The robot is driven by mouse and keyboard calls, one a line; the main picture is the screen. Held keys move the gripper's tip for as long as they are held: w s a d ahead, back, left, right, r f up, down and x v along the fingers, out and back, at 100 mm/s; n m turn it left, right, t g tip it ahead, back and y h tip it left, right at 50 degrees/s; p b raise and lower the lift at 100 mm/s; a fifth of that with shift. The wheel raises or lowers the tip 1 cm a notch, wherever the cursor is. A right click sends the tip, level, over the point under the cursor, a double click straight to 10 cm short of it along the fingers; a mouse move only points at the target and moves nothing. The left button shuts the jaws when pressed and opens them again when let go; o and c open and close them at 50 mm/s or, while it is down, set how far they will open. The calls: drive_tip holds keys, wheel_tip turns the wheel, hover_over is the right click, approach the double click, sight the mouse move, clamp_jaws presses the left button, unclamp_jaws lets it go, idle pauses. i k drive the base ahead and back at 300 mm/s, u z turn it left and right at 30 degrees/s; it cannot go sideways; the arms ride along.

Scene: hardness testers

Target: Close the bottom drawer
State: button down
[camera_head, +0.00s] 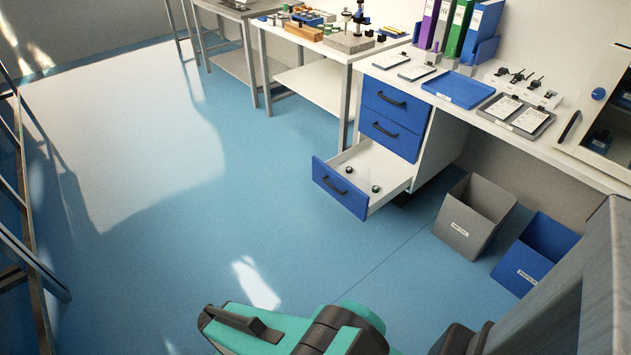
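The bottom drawer (341,190) of the white drawer cabinet (436,150) is pulled far out toward the open floor. It has a blue front with a black handle (338,184) and a white inside. A few small dark round items with pale tops lie in it. The two blue drawers above, the top drawer (394,104) and the middle drawer (390,134), are shut. Teal and black parts of my arm cross the bottom edge of the view, apart from the drawer. No gripper fingers can be made out.
A grey bin (473,215) and a blue bin (535,252) stand right of the cabinet. The counter above holds a blue tray (458,88) and binders. Another bench (318,45) stands behind. The blue floor before and left of the drawer is clear. A ladder-like frame (35,255) stands far left.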

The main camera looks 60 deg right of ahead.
sight(372, 164)
drive_tip(key=z, duration=0.35)
drive_tip(key=i, duration=1)
drive_tip(key=u, duration=0.35)
